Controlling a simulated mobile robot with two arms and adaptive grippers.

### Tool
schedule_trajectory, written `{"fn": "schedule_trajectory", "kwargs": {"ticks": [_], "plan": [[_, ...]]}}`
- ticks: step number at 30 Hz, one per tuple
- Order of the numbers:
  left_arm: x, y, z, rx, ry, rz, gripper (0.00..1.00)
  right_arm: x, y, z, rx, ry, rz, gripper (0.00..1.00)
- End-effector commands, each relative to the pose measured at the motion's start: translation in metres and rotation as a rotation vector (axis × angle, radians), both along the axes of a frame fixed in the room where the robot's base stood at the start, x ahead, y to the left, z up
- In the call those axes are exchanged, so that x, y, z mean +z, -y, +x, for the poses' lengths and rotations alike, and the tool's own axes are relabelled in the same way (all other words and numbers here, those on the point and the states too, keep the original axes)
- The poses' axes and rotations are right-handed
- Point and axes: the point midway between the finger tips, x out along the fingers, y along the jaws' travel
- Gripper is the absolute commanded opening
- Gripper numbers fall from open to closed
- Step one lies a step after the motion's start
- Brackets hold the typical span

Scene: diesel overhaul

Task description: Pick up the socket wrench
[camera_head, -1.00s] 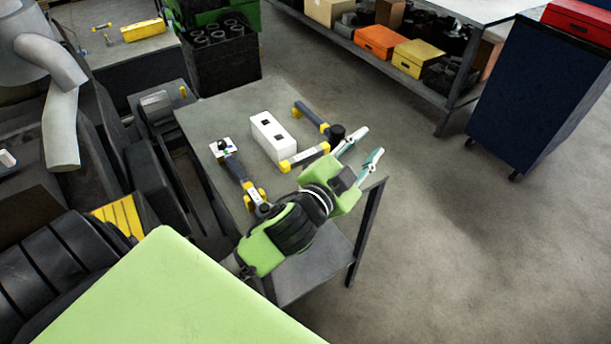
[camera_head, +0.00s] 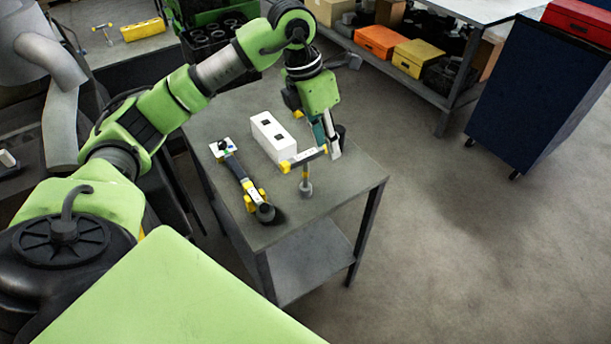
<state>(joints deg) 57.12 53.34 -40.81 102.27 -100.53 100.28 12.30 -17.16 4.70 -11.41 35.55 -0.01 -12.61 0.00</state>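My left gripper (camera_head: 328,149) points down at the right end of the crossbar. Its fingers are close together, with the bar's end at or between their tips. Whether they touch or clamp it is too small to tell. My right gripper is not in view.
A white block with dark holes (camera_head: 272,136) stands just left of the wrench. The table's front corner is clear.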

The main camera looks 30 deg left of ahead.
Motion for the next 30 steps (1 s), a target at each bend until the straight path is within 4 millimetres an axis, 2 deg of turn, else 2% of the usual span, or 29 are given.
{"fn": "schedule_trajectory", "kwargs": {"ticks": [1,3,6,18,23,26,30], "plan": [[0.006,-0.021,-0.001,0.028,-0.01,0.06,0.29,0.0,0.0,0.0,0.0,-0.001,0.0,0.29],[0.01,-0.042,-0.003,0.058,-0.026,0.12,0.29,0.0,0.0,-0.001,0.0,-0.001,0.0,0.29],[0.007,-0.055,-0.006,0.077,-0.042,0.159,0.29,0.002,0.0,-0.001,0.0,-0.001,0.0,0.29],[-0.061,-0.052,0.001,0.078,-0.044,0.162,0.29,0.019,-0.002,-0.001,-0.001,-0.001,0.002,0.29],[-0.073,-0.052,0.003,0.077,-0.042,0.161,0.29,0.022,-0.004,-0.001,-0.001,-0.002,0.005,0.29],[-0.081,-0.051,0.002,0.077,-0.045,0.16,0.29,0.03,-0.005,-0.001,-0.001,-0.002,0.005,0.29],[-0.101,-0.051,0.003,0.076,-0.047,0.161,0.29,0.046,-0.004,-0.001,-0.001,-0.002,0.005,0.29]]}}
